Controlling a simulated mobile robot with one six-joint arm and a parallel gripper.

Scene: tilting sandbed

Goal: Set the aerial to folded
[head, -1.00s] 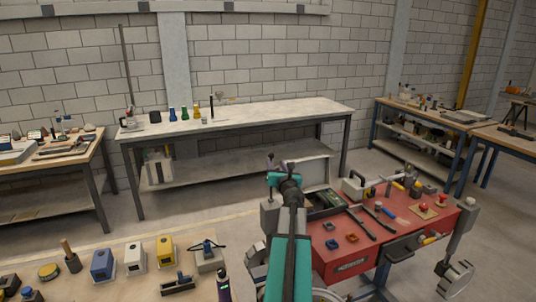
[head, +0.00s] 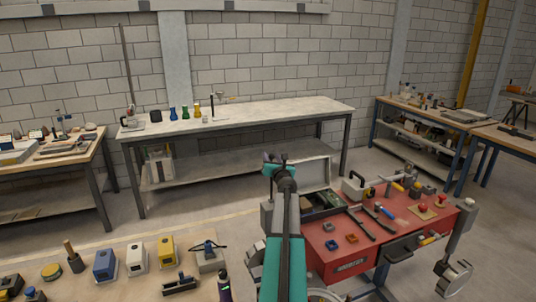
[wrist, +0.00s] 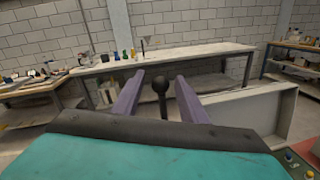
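A dark upright rod with a round knob, which looks like the aerial (wrist: 160,88), shows in the wrist view between the two purple fingers of my gripper (wrist: 162,98). A gap shows on each side of it, so the fingers are open. I cannot tell its depth relative to the fingertips. In the head view my gripper (head: 270,158) is above the left end of the red cart, by the raised lid of a grey case (head: 308,175). My arm hides the aerial there. The lid also shows at the right of the wrist view (wrist: 255,115).
The red cart (head: 340,268) carries the case, blue and red square pieces and several hand tools. A bench (head: 250,118) with bottles stands behind. A near table (head: 140,288) at lower left holds several small boxes. Floor is clear between them.

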